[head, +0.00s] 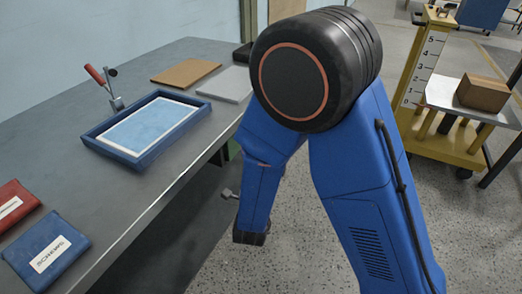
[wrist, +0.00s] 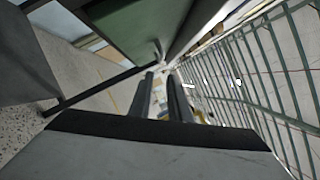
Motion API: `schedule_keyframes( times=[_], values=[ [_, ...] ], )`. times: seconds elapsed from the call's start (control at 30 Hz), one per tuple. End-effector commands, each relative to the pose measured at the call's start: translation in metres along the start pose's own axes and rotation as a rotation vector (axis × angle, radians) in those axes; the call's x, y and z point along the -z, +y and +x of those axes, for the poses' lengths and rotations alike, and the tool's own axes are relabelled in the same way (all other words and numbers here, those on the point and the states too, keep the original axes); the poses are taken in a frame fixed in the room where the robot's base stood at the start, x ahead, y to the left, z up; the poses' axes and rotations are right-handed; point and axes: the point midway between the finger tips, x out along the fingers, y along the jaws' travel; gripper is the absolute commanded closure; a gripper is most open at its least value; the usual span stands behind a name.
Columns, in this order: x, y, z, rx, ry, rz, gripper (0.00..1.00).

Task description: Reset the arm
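My blue arm (head: 365,190) is folded beside the workbench, its large black joint high in the head view and its forearm (head: 260,190) hanging down past the bench's edge. My gripper's fingers cannot be made out in the head view. In the wrist view my gripper (wrist: 163,76) shows two dark fingers side by side with a gap between them. Nothing is held in the gap.
The grey workbench (head: 130,195) holds a blue tray (head: 90,135), a red-handled clamp (head: 112,88), brown (head: 186,72) and grey (head: 228,83) boards, and red (head: 14,205) and blue (head: 45,250) packets. A yellow cart (head: 440,145) carries a brown box (head: 483,93). Speckled floor (head: 465,230) lies clear at right.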

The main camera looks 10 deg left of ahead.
Motion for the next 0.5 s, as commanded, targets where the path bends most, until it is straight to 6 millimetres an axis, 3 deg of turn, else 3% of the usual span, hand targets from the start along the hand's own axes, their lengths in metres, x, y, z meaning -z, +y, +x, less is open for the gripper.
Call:
schedule_keyframes(
  times=[0.37,0.5],
  values=[
    [0.000,-0.001,0.001,-0.002,0.002,-0.001,0.83],
    [0.005,-0.005,0.013,-0.037,0.022,-0.023,0.83]
  ],
)
